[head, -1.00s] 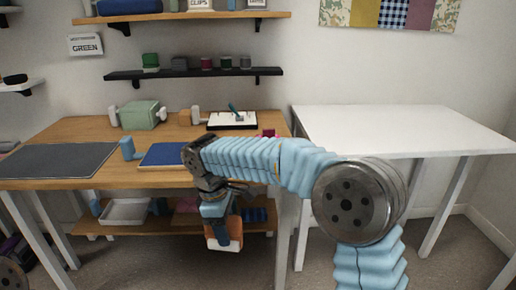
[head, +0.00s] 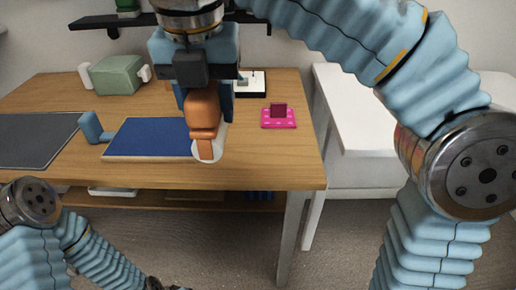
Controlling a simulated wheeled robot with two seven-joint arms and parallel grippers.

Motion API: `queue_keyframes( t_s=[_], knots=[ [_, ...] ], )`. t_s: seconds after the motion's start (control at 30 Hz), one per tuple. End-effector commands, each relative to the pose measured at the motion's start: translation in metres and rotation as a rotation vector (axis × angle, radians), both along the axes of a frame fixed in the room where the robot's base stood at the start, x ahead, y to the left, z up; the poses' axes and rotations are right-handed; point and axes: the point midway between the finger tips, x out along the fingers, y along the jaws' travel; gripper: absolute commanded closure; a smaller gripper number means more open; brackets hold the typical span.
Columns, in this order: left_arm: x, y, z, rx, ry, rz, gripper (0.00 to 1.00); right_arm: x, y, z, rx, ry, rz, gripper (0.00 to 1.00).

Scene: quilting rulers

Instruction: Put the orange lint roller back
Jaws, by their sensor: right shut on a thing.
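My right gripper (head: 205,100) is at the upper middle of the head view, pointing down over the front part of the wooden table. It is shut on the orange lint roller (head: 204,112), which hangs down between the fingers. A round white shape (head: 208,152) shows around the lower orange end; I cannot tell if it is part of the roller or lies on the table. I cannot tell whether the roller touches the table. My left arm shows at the lower left, with its gripper out of view.
On the wooden table (head: 255,165) are a blue mat (head: 150,138), a blue upright piece (head: 92,127), a dark mat (head: 30,140), a green box (head: 117,75) and a pink base with a dark block (head: 279,118). A white table (head: 350,110) stands right. Bare wood lies right of the roller.

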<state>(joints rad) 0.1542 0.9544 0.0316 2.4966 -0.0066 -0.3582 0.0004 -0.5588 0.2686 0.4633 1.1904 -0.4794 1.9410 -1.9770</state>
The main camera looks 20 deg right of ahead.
Motion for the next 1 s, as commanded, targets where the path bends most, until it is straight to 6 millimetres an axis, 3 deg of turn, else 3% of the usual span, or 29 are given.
queue_keyframes(
  t_s=[0.17, 0.5, 0.6, 0.87, 1.0],
  knots=[
    [0.000, 0.000, 0.000, 0.000, 0.000, 0.000, 0.34, 0.009, -0.009, -0.006, -0.002, 0.002, -0.006, 0.85],
    [0.000, 0.000, -0.010, 0.000, -0.001, 0.000, 0.34, 0.071, -0.069, -0.053, -0.001, 0.002, -0.007, 0.85],
    [0.000, 0.000, -0.014, 0.001, -0.001, 0.002, 0.34, 0.081, -0.079, -0.069, -0.002, 0.003, -0.005, 0.85],
    [0.000, 0.001, -0.018, 0.002, -0.001, 0.003, 0.34, 0.094, -0.091, -0.090, -0.001, 0.001, -0.005, 0.85],
    [0.000, 0.001, -0.024, 0.002, -0.001, 0.004, 0.34, 0.102, -0.098, -0.114, -0.002, 0.003, -0.003, 0.85]
  ],
)
